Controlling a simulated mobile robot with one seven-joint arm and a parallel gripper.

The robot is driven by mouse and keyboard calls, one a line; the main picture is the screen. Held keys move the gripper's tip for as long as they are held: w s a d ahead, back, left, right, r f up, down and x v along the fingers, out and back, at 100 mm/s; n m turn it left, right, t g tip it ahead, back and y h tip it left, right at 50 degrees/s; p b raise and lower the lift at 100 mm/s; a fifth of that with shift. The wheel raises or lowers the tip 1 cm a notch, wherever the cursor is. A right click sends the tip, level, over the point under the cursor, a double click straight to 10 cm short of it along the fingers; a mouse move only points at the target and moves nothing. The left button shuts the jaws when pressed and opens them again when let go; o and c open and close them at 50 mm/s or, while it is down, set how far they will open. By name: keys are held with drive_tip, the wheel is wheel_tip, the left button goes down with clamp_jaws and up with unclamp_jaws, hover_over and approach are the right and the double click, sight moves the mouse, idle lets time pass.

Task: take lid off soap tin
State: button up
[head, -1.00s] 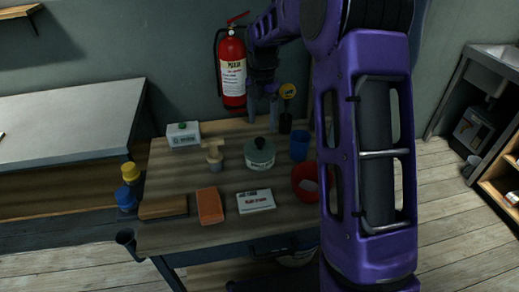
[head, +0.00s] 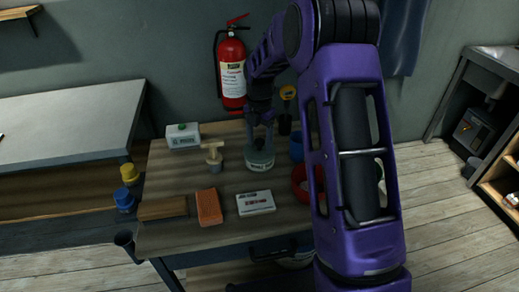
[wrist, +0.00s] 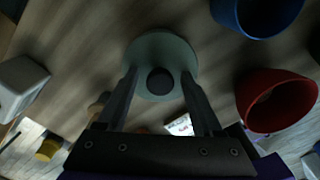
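The soap tin (head: 261,165) is a round grey-green tin with a pale label, upright on the wooden table. In the wrist view its round lid (wrist: 160,47) is seen from above, with a dark knob (wrist: 160,82) in the middle. My gripper (head: 260,143) points down over the tin. In the wrist view my gripper (wrist: 159,74) is open, one finger on each side of the knob, with a gap on both sides. The tin's body is hidden under the lid in that view.
A blue cup (head: 297,147) and red bowl (head: 299,184) stand close right of the tin. A wooden-topped bottle (head: 214,158) is at left. A sponge (head: 208,207), a white box (head: 255,203) and a white container (head: 183,136) lie around. A fire extinguisher (head: 232,72) hangs behind.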

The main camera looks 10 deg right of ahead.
clamp_jaws()
drive_tip(key=shift+r, duration=0.1)
